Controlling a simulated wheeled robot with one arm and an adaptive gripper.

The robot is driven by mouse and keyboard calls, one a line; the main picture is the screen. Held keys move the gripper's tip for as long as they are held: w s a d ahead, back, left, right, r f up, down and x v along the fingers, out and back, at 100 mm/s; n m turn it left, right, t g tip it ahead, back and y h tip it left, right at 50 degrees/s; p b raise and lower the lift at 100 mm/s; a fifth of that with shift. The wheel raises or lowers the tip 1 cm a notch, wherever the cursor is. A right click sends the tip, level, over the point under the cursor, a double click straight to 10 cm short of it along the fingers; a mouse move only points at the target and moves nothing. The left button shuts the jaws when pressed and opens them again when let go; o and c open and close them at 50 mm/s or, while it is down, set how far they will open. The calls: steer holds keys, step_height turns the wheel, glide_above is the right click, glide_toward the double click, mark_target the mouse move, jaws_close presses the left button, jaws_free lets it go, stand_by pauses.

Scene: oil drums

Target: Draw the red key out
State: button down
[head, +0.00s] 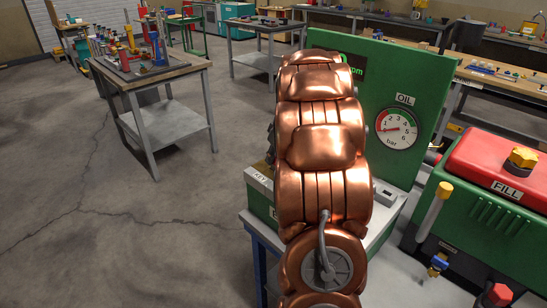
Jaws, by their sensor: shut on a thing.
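The red key does not show; my copper-coloured arm covers the middle of the view. A plate lettered KEY (261,178) sits on the left end of a green and grey bench unit, just left of my arm. My gripper is hidden behind my arm, so its fingers and anything between them cannot be seen. A small dark part (271,143) peeks out at the arm's left edge above the plate; I cannot tell what it is.
A green panel (431,76) with an oil gauge (396,129) stands behind my arm. A red-topped green machine (487,167) marked FILL is at the right. A tool-laden table (150,82) stands at the left. The floor (120,235) at the lower left is clear.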

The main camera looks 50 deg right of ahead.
steer(key=shift+r+p, duration=0.3)
steer(key=shift+r, duration=1.75)
